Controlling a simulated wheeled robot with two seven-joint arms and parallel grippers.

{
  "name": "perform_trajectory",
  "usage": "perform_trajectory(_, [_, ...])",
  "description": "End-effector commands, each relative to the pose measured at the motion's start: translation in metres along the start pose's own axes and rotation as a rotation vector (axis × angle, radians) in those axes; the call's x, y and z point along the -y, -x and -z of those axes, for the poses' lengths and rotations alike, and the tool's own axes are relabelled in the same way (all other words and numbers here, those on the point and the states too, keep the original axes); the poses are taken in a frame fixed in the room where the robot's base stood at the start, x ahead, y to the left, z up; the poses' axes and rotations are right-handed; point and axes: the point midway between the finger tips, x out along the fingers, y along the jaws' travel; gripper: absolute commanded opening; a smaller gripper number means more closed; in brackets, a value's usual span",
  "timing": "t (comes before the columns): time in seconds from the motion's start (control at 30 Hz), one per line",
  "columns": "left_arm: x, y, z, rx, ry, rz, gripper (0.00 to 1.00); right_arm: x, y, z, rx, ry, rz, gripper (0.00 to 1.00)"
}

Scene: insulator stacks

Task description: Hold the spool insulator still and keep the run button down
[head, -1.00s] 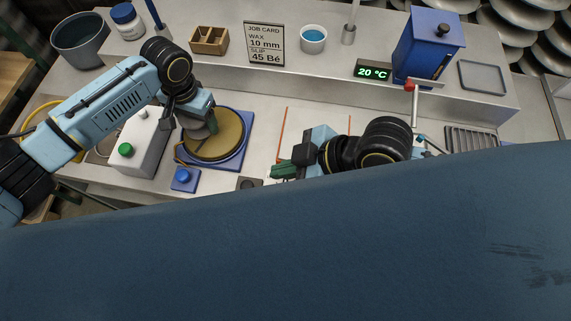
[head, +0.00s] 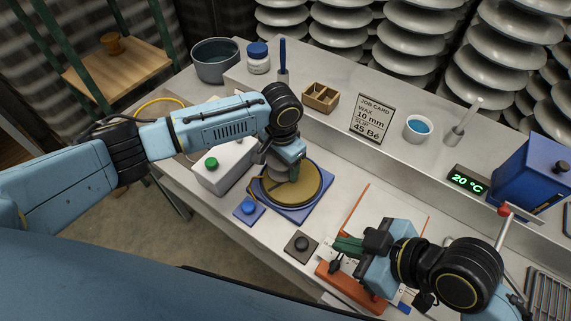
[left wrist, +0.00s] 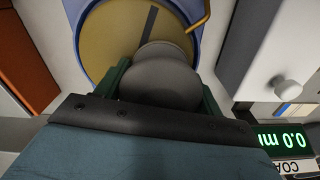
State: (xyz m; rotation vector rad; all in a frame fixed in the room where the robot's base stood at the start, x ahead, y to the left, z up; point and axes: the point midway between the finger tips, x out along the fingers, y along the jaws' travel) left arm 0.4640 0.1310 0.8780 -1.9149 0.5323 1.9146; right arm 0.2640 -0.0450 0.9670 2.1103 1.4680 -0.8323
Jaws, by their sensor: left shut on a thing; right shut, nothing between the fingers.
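A grey spool insulator (left wrist: 160,78) stands on a round yellow-brown plate (head: 311,198) with a blue base. My left gripper (head: 283,173) is shut on the insulator, with a green finger on each side in the left wrist view (left wrist: 163,92). The gripper hides much of the insulator in the head view. A blue button (head: 249,208) on a blue base and a green button (head: 211,163) on a white box show no labels; I cannot tell which is the run button.
On the raised shelf behind stand a wooden box (head: 320,97), a job card (head: 373,118), a cup of blue liquid (head: 418,128) and a 20 °C display (head: 467,181). A yellow hose runs behind the white box.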

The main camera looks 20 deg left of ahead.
Motion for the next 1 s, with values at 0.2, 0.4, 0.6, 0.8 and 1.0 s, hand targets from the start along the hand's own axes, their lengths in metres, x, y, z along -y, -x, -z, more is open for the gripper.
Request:
perform_trajectory(0.2, [-0.001, 0.000, 0.000, 0.000, -0.001, -0.001, 0.85, 0.000, 0.000, 0.000, 0.000, 0.000, 0.000, 0.00])
perform_trajectory(0.4, [0.000, 0.000, 0.000, 0.000, -0.001, -0.001, 0.93, 0.000, 0.000, 0.000, 0.000, 0.000, 0.000, 0.00])
perform_trajectory(0.6, [0.000, 0.004, 0.000, -0.001, 0.000, 0.000, 0.93, 0.000, 0.000, 0.000, 0.000, 0.000, 0.000, 0.00])
perform_trajectory(0.8, [0.000, 0.034, 0.001, -0.005, -0.002, 0.000, 0.93, 0.000, 0.000, 0.000, 0.000, 0.000, 0.000, 0.00])
perform_trajectory(1.0, [0.000, 0.078, 0.001, -0.005, -0.002, 0.001, 0.93, 0.000, 0.000, 0.000, 0.000, 0.000, 0.000, 0.00])
